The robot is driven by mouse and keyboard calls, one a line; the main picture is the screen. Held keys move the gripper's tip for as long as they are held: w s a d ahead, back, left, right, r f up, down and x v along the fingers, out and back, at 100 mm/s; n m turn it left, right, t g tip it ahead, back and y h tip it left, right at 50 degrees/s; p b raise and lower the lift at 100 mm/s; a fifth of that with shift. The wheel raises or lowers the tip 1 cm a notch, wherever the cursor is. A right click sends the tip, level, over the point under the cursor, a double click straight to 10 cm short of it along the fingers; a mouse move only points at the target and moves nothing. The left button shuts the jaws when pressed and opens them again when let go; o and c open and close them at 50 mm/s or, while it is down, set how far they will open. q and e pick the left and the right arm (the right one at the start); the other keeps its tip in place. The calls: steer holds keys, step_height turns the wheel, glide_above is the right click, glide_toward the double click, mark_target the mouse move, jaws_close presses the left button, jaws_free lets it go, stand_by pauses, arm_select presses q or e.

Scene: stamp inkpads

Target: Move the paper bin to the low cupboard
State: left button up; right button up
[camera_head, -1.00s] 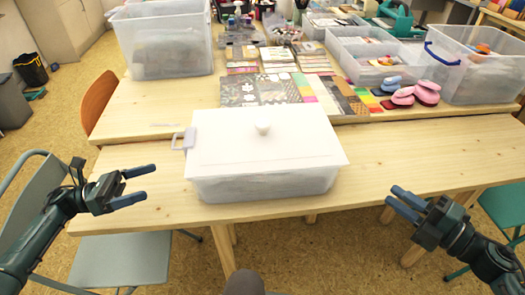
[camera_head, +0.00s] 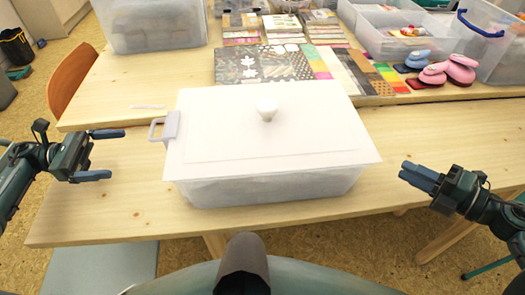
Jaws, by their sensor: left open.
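The paper bin appears to be the translucent white box (camera_head: 270,188) with a flat white lid (camera_head: 270,140), a round knob (camera_head: 267,108) on top and a grey side handle (camera_head: 171,127) at its left end. It stands upright and closed on the near wooden table. My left gripper (camera_head: 117,154) is open and empty, left of the box, its fingers pointing toward the handle without touching it. My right gripper (camera_head: 410,172) is right of the box, apart from it, with nothing visible in it; its fingers overlap in this view. A pale cupboard (camera_head: 35,14) shows partly at the top left.
The far table holds a large clear tub (camera_head: 150,28), patterned sheets (camera_head: 262,66), pink and blue punches (camera_head: 435,68) and clear bins (camera_head: 400,40). An orange chair back (camera_head: 72,78) stands at the left. The near table (camera_head: 110,215) is bare around the box.

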arm_select(q)
steer(key=d, duration=1.3)
steer(key=shift+w+d, duration=0.1)
steer(key=shift+w, duration=0.25)
arm_select(e)
steer(key=x, duration=1.3)
steer(key=shift+w+a, duration=0.1)
arm_select(q)
steer(key=shift+c, duration=0.2)
arm_select(e)
steer(key=shift+c, duration=0.2)
arm_select(q)
steer(key=c, duration=0.5)
arm_select(e)
jaws_close()
arm_select(q)
steer(key=c, duration=1.6)
steer(key=shift+w+r, duration=0.15)
steer(key=shift+r, duration=0.15)
arm_select(e)
steer(key=shift+w+r, duration=0.1)
steer(key=shift+r, duration=0.2)
